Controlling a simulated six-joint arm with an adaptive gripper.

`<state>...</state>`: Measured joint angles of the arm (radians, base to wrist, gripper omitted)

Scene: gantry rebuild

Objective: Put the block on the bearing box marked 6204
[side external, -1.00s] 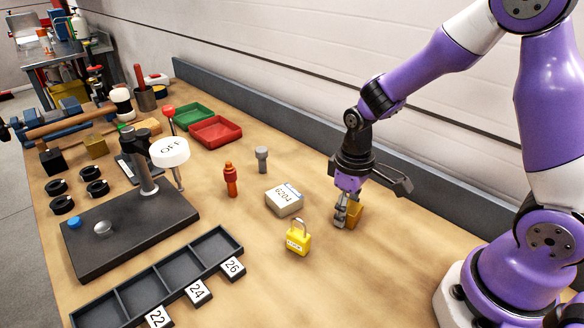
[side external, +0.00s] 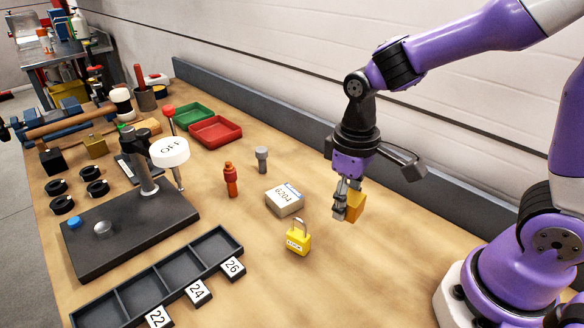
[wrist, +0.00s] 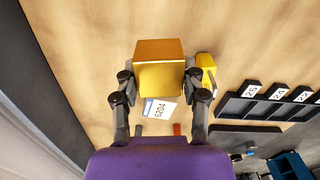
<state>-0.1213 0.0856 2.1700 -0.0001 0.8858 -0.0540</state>
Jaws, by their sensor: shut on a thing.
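A small orange-yellow block (side external: 355,206) is between the fingers of my gripper (side external: 346,204), which is shut on it. In the side view the block is held above the bench, to the right of the bearing box marked 6204 (side external: 284,200). The box is white with a label on top and lies flat on the bench. In the wrist view the block (wrist: 158,66) fills the space between the fingers of my gripper (wrist: 158,85). The box (wrist: 160,108) shows just below the block there, partly hidden by it.
A yellow padlock (side external: 298,238) stands close in front of the box. A divided dark tray (side external: 170,281) lies at the front. The bench right of the box is clear.

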